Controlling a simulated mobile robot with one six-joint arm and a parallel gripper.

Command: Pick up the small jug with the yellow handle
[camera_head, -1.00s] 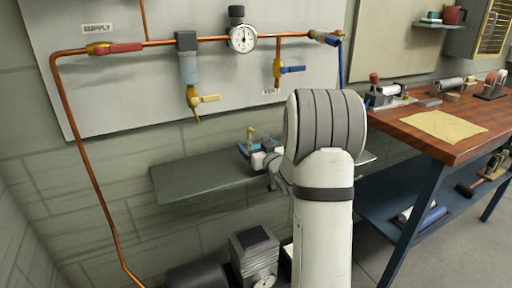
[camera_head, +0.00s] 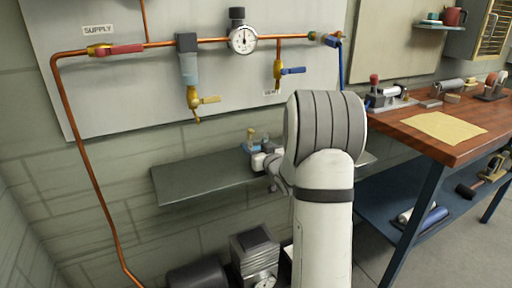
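I cannot make out a jug with a yellow handle for certain. Small items stand on the grey-green wall shelf (camera_head: 190,181), among them a small tan-topped piece (camera_head: 251,136) and a low blue piece (camera_head: 252,148). They are too small to name. My white arm (camera_head: 323,225) rises in front and hides the right part of the shelf. The white and grey end of my arm (camera_head: 268,162) shows just left of it, right beside these items. My fingertips are not clear, so I cannot tell whether they touch anything.
Copper piping with a gauge (camera_head: 242,39) and coloured valves runs along the wall above the shelf. A wooden workbench (camera_head: 470,148) with tools and a yellow cloth (camera_head: 440,126) stands at right. A compressor-like machine (camera_head: 253,250) sits below the shelf.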

